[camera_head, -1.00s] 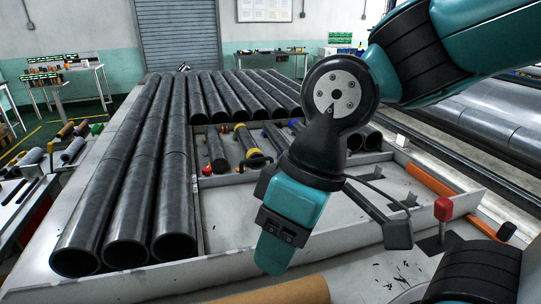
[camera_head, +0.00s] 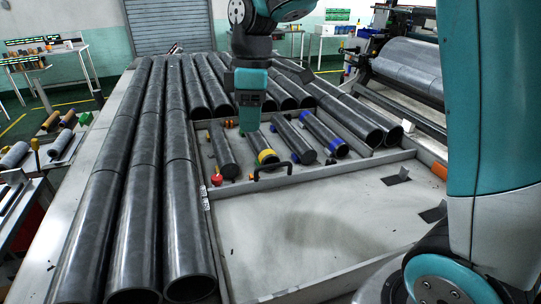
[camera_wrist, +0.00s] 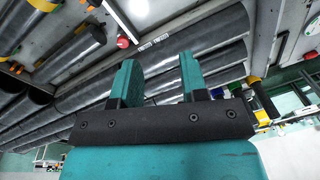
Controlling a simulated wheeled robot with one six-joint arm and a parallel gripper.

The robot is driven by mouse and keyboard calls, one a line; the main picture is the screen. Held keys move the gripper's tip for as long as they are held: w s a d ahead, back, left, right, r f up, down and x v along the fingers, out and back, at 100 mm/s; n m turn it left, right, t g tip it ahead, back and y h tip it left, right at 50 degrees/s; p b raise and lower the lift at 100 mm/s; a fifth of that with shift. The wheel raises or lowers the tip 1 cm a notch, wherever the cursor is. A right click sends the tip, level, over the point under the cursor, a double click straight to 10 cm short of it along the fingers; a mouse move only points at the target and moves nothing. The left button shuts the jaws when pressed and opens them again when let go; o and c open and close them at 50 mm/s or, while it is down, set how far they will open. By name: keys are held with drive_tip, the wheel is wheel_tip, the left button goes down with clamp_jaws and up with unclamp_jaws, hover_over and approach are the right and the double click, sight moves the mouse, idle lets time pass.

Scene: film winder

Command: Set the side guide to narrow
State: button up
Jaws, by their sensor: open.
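I cannot tell for sure which part is the side guide; no part is clearly marked as one. A black handle (camera_head: 270,174) stands on the pale cross rail (camera_head: 330,170) in front of the short rollers. A red knob (camera_head: 217,180) sits at the left end of that rail, by small white labels (camera_head: 205,196) on the left rail. My gripper (camera_head: 250,128) is above the short rollers, behind the handle, pointing down. In the wrist view my gripper (camera_wrist: 162,82) shows two teal fingers apart with nothing between them; white labels (camera_wrist: 155,46) and a red knob (camera_wrist: 122,43) lie beyond.
Long dark tubes (camera_head: 140,210) fill the table's left side, and more lie at the back. Short rollers (camera_head: 286,138) with yellow and blue bands lie behind the cross rail. The front tray floor (camera_head: 310,225) is bare. A large roller machine (camera_head: 405,65) stands at the right.

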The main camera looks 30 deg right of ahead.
drive_tip(key=w+d+f+n+g+p, duration=0.15)
drive_tip(key=w+d+n, duration=0.25)
drive_tip(key=w+d, duration=0.65)
drive_tip(key=shift+h, duration=0.4)
drive_tip(key=s+f+p, duration=0.1)
drive_tip(key=f, duration=0.4)
drive_tip(key=f+p, duration=0.2)
drive_tip(key=f, duration=0.4)
drive_tip(key=s+a+f+p, duration=0.1)
drive_tip(key=f, duration=0.5)
drive_tip(key=shift+s+f, duration=0.25)
drive_tip(key=shift+s, duration=0.1)
clamp_jaws()
